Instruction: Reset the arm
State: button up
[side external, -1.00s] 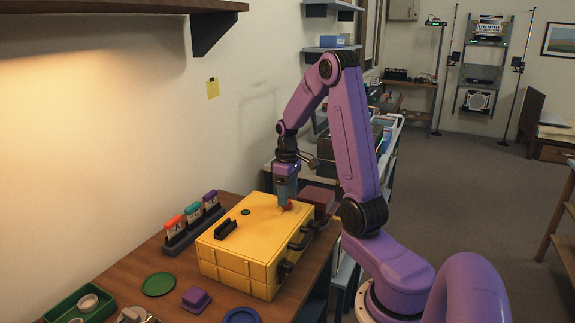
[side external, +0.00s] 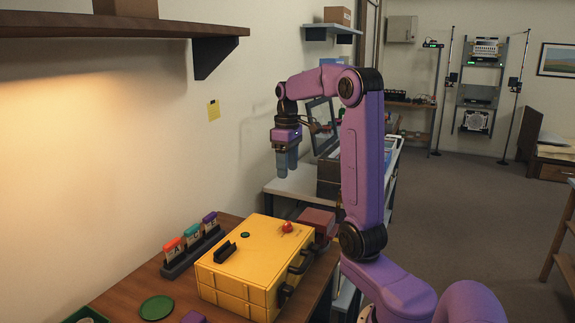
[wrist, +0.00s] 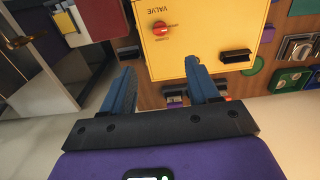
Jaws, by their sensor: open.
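My purple arm is raised, with my gripper (side external: 286,164) pointing down in the air above and behind the yellow case, clear of it. The gripper's blue fingers (wrist: 160,82) are apart in the wrist view, with nothing held between them. The yellow case (side external: 232,272) stands shut on the wooden table. A red valve knob (side external: 287,227) sits on its top and also shows in the wrist view (wrist: 160,28), beside the printed word VALVE. A black handle-like block (side external: 225,251) and a small green disc (side external: 245,235) are also on the case top.
A rack with several coloured labelled cards (side external: 192,243) stands left of the case. A green disc (side external: 156,308) lies in front. A red box (side external: 317,220) is behind the case. A wall shelf (side external: 120,26) overhangs at upper left.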

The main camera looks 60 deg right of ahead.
dwell(0.4)
jog(key=s+a+f+n, duration=0.1)
jog(key=a+f+n, duration=0.15)
jog(key=a, duration=0.75)
jog(key=a+f+n, duration=0.2)
jog(key=a+n, duration=0.1)
jog(key=a, duration=0.8)
jog(key=s+a+f+n, duration=0.3)
jog(key=s+a, duration=0.2)
jog(key=s, duration=0.4)
jog(key=s+a+f+n, duration=0.3)
jog(key=s+a+n, duration=0.1)
jog(key=s, duration=0.5)
jog(key=shift+s+a, duration=0.35)
jog(key=shift+a, duration=0.2)
